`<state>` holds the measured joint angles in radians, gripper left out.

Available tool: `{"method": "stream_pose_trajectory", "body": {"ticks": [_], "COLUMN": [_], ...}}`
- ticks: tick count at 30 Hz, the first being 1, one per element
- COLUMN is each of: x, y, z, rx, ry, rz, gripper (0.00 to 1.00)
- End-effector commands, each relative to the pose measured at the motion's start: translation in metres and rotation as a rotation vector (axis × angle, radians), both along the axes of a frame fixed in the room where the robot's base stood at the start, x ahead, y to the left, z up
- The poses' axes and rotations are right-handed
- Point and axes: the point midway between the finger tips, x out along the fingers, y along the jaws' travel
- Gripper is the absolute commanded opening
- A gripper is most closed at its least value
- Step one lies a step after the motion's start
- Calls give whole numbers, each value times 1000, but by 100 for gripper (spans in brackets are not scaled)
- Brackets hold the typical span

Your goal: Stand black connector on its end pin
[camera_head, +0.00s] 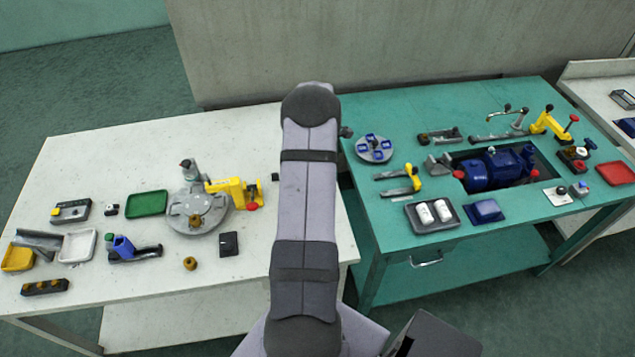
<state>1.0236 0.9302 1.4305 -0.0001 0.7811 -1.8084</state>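I cannot tell for sure which thing is the black connector. A small dark piece (275,177) shows at the right side of the white table, close beside my arm and partly hidden by it. A flat black block (229,243) lies nearer the front edge of the same table. No end pin can be made out. My arm rises through the middle of the picture and covers the gap between the two tables. My gripper is not visible; it is hidden behind the arm or out of the picture.
The white table (100,165) holds a round grey fixture (197,211) with a yellow clamp (236,192), a green tray (148,204) and a brass piece (190,263). The teal table (420,105) holds a blue pump (490,170), a grey tray (411,217) and a blue disc fixture (374,148). The white table's back is clear.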

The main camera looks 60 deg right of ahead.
Motion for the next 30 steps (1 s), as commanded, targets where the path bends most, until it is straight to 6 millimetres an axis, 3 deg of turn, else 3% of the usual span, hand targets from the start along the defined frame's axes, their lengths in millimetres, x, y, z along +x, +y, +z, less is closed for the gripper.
{"method": "stream_pose_trajectory", "body": {"ticks": [29, 30], "x": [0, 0], "y": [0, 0], "z": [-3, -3], "rx": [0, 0], "ry": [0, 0], "rz": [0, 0], "gripper": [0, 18]}}
